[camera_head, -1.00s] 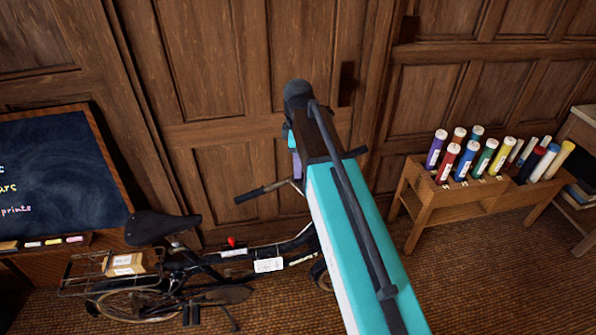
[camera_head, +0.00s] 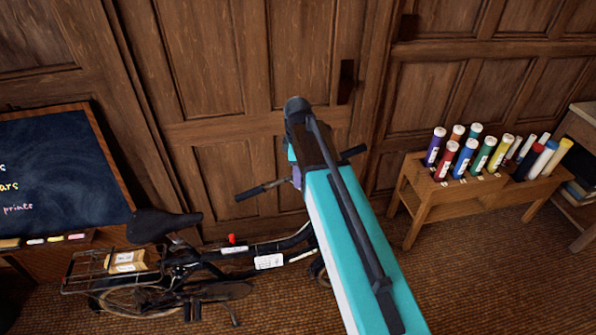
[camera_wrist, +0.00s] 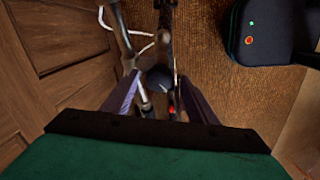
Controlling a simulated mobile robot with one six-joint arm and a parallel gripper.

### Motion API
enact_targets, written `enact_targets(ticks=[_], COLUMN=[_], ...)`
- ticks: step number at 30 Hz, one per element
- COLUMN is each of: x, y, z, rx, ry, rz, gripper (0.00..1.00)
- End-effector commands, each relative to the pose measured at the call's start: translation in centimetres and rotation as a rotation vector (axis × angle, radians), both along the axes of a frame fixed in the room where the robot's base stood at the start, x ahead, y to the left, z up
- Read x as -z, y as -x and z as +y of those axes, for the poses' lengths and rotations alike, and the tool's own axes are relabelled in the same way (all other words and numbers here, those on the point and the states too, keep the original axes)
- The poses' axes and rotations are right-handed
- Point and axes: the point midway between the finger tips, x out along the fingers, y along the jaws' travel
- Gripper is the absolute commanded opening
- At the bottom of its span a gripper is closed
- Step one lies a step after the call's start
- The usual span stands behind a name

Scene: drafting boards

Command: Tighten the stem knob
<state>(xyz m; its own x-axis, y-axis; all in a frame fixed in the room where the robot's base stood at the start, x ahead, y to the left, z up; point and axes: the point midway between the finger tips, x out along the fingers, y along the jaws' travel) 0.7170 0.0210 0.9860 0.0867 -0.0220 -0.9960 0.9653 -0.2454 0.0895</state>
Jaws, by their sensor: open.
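A dark folding bicycle (camera_head: 215,265) stands in front of the panelled wall, its handlebar grip (camera_head: 262,190) showing left of my arm. My arm hides most of its stem in the head view. In the wrist view, my gripper (camera_wrist: 160,100) is open, with its two purple fingers apart on either side of the bicycle's stem area. A dark rounded part (camera_wrist: 160,78) shows between the fingers. I cannot tell for sure whether it is the stem knob. A small red part (camera_wrist: 172,111) shows near the right finger; a red piece (camera_head: 232,239) also sits on the frame tube.
A wooden rack (camera_head: 430,205) with several coloured tubes stands at the right. A chalkboard (camera_head: 60,170) leans at the left, behind the black saddle (camera_head: 160,225). The wall (camera_head: 225,180) is close behind the handlebar. Bare floor (camera_head: 480,280) lies at the front right.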

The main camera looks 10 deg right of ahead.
Motion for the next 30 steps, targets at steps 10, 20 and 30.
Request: enact_targets(ticks=[10, 20, 30], x=[-0.03, 0.05, 0.26], y=[0.01, 0.10, 0.33], z=[-0.01, -0.01, 0.04], rx=[0.000, 0.040, 0.213], ry=[0.000, 0.000, 0.000], rz=[0.000, -0.014, -0.078], gripper=[0.12, 0.12, 0.12])
